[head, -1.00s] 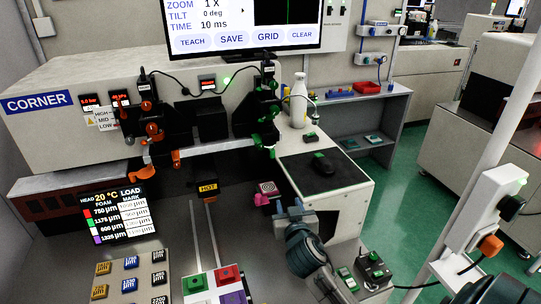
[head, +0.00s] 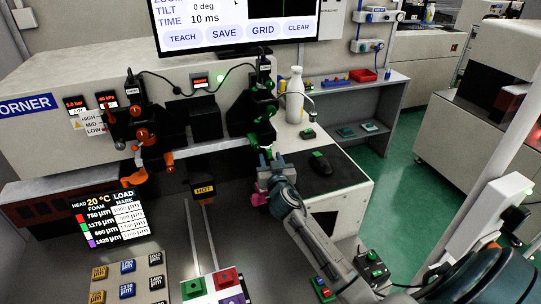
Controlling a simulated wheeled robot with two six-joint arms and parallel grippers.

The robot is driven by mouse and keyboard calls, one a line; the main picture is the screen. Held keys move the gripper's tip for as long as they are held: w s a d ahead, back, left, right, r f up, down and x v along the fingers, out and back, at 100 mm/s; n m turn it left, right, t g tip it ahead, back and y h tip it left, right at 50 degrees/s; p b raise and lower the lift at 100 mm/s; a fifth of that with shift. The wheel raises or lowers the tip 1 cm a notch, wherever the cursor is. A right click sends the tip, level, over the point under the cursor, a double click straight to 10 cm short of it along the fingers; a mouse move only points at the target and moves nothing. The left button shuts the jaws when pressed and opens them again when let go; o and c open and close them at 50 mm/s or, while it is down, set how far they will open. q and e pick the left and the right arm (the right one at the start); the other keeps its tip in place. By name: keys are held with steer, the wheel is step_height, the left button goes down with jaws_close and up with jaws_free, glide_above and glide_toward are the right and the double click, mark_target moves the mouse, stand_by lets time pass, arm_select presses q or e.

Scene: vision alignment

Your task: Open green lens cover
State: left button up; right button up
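The right-hand black camera unit (head: 258,105) hangs on the front of the machine and carries green knobs and parts. The green piece at its lower end (head: 264,142), which looks like the green lens cover, is small and dark, and I cannot make out whether it is open. My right gripper (head: 270,157) is just below this piece, fingers pointing up, with a small gap between the fingertips. It looks open and empty; whether it touches the green piece is unclear. My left gripper is out of view.
A similar unit with orange parts (head: 140,135) hangs to the left. A pink part (head: 258,198) sits just below my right gripper. A white bottle (head: 294,97) and a black mouse (head: 320,163) stand on the white cabinet to the right. The HOT block (head: 203,189) is to the left.

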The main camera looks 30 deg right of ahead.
steer(key=shift+w+d, duration=0.15)
steer(key=shift+w, duration=0.2)
steer(key=shift+c, duration=0.5)
jaws_close()
